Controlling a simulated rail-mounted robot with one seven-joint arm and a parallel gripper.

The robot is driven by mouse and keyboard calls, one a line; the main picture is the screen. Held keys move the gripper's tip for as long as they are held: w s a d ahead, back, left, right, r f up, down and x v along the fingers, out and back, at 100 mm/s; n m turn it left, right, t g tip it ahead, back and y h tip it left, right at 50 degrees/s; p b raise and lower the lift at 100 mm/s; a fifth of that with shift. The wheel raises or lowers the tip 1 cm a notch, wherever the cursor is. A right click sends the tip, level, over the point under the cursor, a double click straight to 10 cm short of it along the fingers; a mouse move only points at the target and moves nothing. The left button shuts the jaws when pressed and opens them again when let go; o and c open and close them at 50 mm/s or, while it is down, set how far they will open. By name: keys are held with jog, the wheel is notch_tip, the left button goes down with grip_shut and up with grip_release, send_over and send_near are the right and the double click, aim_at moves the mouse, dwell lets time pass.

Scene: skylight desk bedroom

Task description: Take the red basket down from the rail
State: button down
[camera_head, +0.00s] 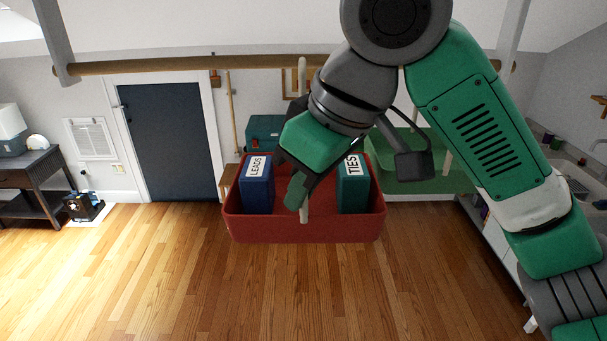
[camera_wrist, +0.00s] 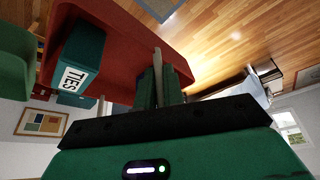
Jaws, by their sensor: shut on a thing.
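The red basket (camera_head: 300,232) is in the middle of the head view, roughly level, with a pale upright post (camera_head: 303,76) rising from it. The post's top overlaps the wooden rail (camera_head: 200,66); I cannot tell whether it bears on the rail. A blue box marked LEADS (camera_head: 257,190) stands in the basket's left part, a teal box marked TIES (camera_head: 354,190) in its right part. My gripper (camera_head: 298,192) is shut on the post between the boxes. In the wrist view, the gripper fingers (camera_wrist: 160,85) are at the post, beside the basket (camera_wrist: 125,38).
A dark side table (camera_head: 30,180) stands at the left, a white cabinet (camera_head: 490,235) at the right. The wooden floor in front is clear.

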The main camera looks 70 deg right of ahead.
jog(key=shift+s+a+f+b, duration=0.2)
jog(key=shift+s+a+f, duration=0.1)
jog(key=shift+a, duration=0.3)
jog(key=shift+s+a+f+b, duration=0.15)
jog(key=shift+s+a+f, duration=0.15)
jog(key=shift+a, duration=0.25)
jog(key=shift+w, duration=0.1)
